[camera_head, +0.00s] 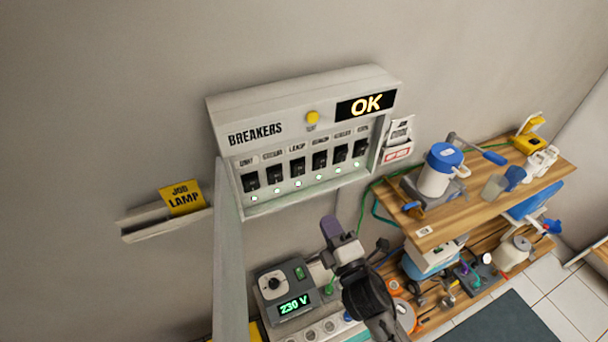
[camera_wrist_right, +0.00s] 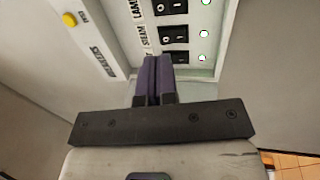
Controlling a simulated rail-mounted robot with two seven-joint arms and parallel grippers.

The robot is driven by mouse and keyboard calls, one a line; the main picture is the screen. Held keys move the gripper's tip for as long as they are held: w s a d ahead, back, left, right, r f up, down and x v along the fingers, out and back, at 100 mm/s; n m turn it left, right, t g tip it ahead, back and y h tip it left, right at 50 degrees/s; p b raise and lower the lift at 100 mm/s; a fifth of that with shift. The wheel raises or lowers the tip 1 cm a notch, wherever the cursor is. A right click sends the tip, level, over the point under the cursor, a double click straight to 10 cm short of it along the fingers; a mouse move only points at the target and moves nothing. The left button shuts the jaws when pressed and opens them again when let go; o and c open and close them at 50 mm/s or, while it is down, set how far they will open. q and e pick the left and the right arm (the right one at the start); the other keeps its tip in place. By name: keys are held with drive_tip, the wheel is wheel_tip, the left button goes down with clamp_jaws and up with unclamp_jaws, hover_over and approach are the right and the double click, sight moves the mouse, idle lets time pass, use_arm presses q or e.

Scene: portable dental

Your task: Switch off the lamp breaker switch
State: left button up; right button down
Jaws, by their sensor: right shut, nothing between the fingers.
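The breaker box (camera_head: 300,82) hangs on the wall with a row of several black rocker switches and a lit green light under each. The lamp breaker switch (camera_head: 297,168) is third from the left, under the LAMP label. It also shows at the top edge of the right wrist view (camera_wrist_right: 168,7), beyond the STEAM switch (camera_wrist_right: 173,34). My right gripper (camera_head: 333,228) is below the box in the head view, its purple fingers shut and empty. In the right wrist view the fingertips (camera_wrist_right: 153,60) point toward the switch row; contact cannot be told. My left gripper is not in view.
The box's open door (camera_head: 229,255) hangs at its lower left. A yellow JOB LAMP card (camera_head: 182,197) stands on a wall ledge (camera_head: 150,226). A 230 V unit (camera_head: 284,287) sits below. Wooden shelves (camera_head: 540,180) with equipment are at the right.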

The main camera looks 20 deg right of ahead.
drive_tip(key=shift+w, duration=0.1)
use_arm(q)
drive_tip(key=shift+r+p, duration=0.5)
use_arm(e)
approach(301, 167)
drive_tip(key=x, duration=0.7)
drive_tip(key=shift+w+a+f, duration=0.1)
drive_tip(key=shift+w, duration=0.2)
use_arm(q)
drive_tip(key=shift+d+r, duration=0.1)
